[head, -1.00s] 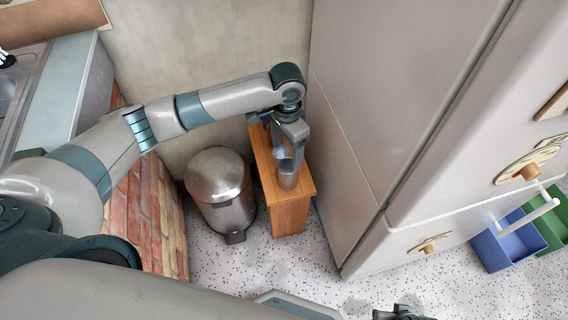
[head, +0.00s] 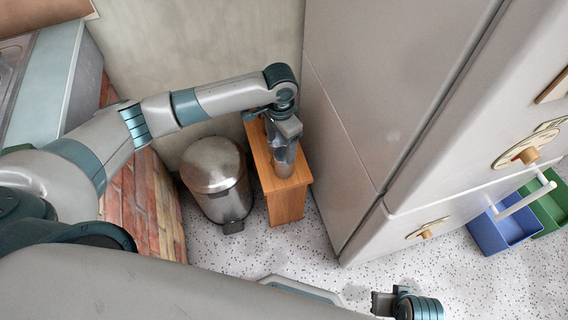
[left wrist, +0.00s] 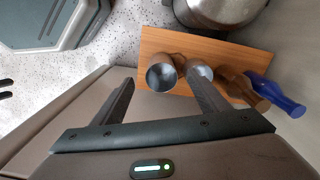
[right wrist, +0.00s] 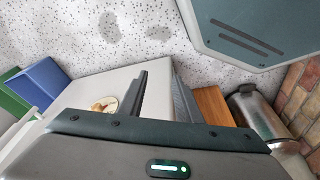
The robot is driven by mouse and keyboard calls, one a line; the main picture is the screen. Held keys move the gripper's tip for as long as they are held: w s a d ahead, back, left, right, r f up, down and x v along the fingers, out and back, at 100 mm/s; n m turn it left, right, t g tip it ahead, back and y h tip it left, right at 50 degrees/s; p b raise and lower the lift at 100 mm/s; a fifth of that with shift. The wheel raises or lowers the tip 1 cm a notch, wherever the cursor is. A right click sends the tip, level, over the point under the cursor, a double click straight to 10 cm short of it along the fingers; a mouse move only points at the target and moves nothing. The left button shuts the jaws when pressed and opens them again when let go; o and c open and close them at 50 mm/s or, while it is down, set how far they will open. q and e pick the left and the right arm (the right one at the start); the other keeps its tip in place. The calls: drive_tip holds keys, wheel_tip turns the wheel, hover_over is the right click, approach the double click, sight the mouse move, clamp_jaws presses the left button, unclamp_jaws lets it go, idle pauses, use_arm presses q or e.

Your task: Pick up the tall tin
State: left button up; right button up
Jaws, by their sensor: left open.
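A grey metal tin (head: 283,168) stands on the front part of a small wooden stand, and it looks like the tall one. In the left wrist view its round open top (left wrist: 161,78) shows between my left fingertips. My left gripper (head: 284,148) is open above and around the tin's upper part, and contact cannot be told. A second grey tin (left wrist: 201,73) stands close beside it, partly hidden by my right-hand finger in that view. My right gripper (right wrist: 159,76) is open and empty, far from the tins.
The wooden stand (head: 288,208) also holds a brown bottle (left wrist: 240,88) and a blue bottle (left wrist: 276,98). A steel pedal bin (head: 215,175) is left of the stand. A large pale cabinet (head: 350,130) rises close on the right.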

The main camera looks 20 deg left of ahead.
sight(283, 165)
use_arm(q)
drive_tip(key=shift+f+b, duration=0.35)
drive_tip(key=shift+f, duration=3.25)
use_arm(e)
drive_tip(key=shift+v, duration=1.65)
use_arm(q)
drive_tip(key=shift+f, duration=0.1)
use_arm(e)
drive_tip(key=shift+f, duration=0.1)
use_arm(q)
drive_tip(key=shift+w+f, duration=0.1)
drive_tip(key=shift+f, duration=0.2)
drive_tip(key=f, duration=0.3)
drive_tip(key=shift+w+d+b, duration=0.2)
drive_tip(key=shift+b, duration=0.2)
drive_tip(key=shift+f, duration=0.75)
use_arm(e)
drive_tip(key=shift+w+a+t, duration=0.5)
drive_tip(key=shift+w+a, duration=0.05)
drive_tip(key=shift+a, duration=0.2)
drive_tip(key=shift+d+f, duration=0.1)
drive_tip(key=shift+d, duration=0.05)
